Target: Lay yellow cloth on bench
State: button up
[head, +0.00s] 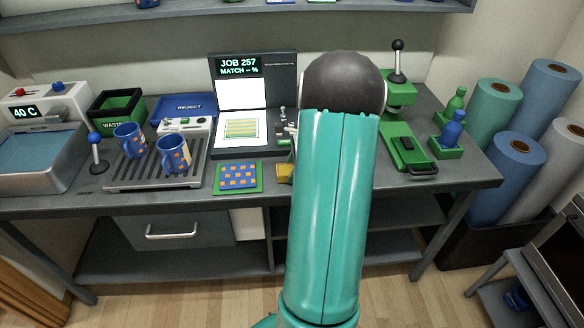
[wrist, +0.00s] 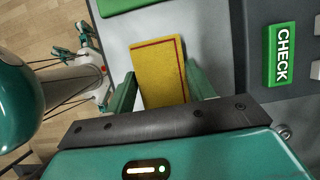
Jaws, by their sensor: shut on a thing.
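The yellow cloth (wrist: 160,70) is a flat folded pad with a thin red line near its border. In the wrist view it lies between the two green fingers of my gripper (wrist: 161,88), which is shut on it. In the head view a small part of the yellow cloth (head: 285,172) shows near the front edge of the grey bench (head: 80,203), just right of a green-bordered patterned mat. My arm hides the rest of it and most of my gripper. I cannot tell whether the cloth touches the bench top.
The blue-and-orange mat (head: 238,178) lies left of the cloth. A green tool (head: 408,150) and bottles stand right. The CHECK button (wrist: 281,54) shows in the wrist view.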

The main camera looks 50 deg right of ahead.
jog(key=shift+f, duration=0.2)
jog(key=o, duration=0.9)
